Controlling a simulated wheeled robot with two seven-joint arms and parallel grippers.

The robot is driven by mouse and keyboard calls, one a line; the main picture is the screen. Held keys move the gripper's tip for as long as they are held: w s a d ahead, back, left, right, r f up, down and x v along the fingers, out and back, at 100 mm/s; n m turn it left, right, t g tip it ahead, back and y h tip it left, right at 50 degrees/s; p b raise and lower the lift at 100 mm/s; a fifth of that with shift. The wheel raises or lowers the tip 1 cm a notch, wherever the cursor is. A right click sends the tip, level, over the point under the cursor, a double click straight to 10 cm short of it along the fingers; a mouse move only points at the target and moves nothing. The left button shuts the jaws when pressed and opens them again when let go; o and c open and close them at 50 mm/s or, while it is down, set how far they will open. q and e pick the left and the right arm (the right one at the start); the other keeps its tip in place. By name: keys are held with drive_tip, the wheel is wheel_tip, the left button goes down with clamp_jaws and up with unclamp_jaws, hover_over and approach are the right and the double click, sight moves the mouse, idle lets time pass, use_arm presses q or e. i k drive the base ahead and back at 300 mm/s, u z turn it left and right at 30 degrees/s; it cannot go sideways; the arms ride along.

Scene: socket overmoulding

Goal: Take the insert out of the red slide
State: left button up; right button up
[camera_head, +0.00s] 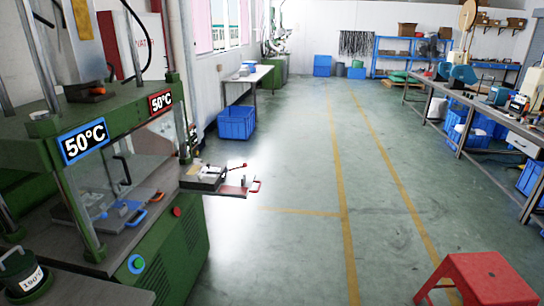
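The red slide (234,191) sticks out of the right side of a green press at the left, with a red handle (255,185) at its outer end. A dark mould block (203,184) sits on the slide. A small pale piece (209,174) shows on top of the block; it may be the insert, but it is too small to tell. A thin rod with a red knob (244,166) reaches out from the block. Neither of my grippers is in view.
The green press (176,252) carries a blue-framed 50°C sign (84,142) and a red-framed one (160,102). A blue handle (137,218) shows inside it. The middle floor is clear.

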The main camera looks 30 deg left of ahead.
sight(212, 172)
drive_tip(key=u, duration=0.1)
drive_tip(key=i, duration=2.1)
drive_tip(key=u, duration=0.65)
drive_tip(key=i, duration=1.65)
drive_tip(key=u, duration=2.25)
drive_tip(key=i, duration=0.9)
drive_tip(key=u, duration=0.7)
